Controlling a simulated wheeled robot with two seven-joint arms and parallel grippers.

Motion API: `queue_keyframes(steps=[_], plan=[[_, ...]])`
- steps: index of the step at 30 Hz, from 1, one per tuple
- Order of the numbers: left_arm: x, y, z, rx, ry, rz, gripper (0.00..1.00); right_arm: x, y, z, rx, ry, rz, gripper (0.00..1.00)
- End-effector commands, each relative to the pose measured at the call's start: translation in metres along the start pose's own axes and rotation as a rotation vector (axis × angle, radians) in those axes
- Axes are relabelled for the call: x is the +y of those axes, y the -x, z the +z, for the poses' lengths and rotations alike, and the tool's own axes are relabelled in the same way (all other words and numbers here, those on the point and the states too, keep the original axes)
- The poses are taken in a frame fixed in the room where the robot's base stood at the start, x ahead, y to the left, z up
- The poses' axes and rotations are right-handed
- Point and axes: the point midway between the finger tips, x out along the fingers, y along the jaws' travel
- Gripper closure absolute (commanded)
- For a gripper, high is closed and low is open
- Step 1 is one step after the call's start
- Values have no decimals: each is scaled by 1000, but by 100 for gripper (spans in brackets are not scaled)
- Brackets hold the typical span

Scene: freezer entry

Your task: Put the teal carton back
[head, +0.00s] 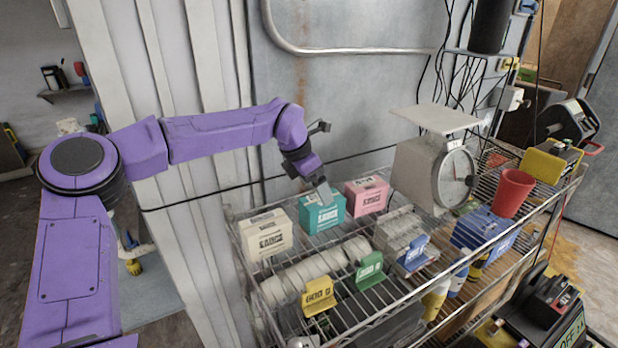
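The teal carton (321,218) is on the top wire shelf, between a white carton (269,236) on its left and a pink carton (367,196) on its right. It looks upright and in line with them. My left gripper (322,192) points down at the top of the teal carton, and a pale finger overlaps its upper edge. Whether the fingers are closed on the carton or only beside it cannot be told from this view. The carton's top is partly hidden by the gripper. My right gripper is not in view.
A wire shelf rack (345,319) carries yellow (319,296), green (370,271) and blue (412,254) label pieces in front. A dial scale (431,174) and a red cup (513,193) stand to the right. A wall with a pipe (350,50) is close behind.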

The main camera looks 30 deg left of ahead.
Motion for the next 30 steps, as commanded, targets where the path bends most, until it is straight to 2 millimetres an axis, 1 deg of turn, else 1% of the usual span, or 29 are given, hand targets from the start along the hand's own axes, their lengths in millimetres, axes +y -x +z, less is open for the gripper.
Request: queue_keyframes(steps=[1,4,6,9,13,30], plan=[[1,11,0,-4,1,3,4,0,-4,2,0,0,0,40],[0,33,0,-4,1,1,4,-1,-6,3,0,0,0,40],[1,44,0,-3,1,1,4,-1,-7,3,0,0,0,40],[0,54,0,-2,1,1,4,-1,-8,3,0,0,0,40],[0,57,0,1,1,0,4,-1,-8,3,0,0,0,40],[0,56,0,0,0,0,4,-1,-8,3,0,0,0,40]])
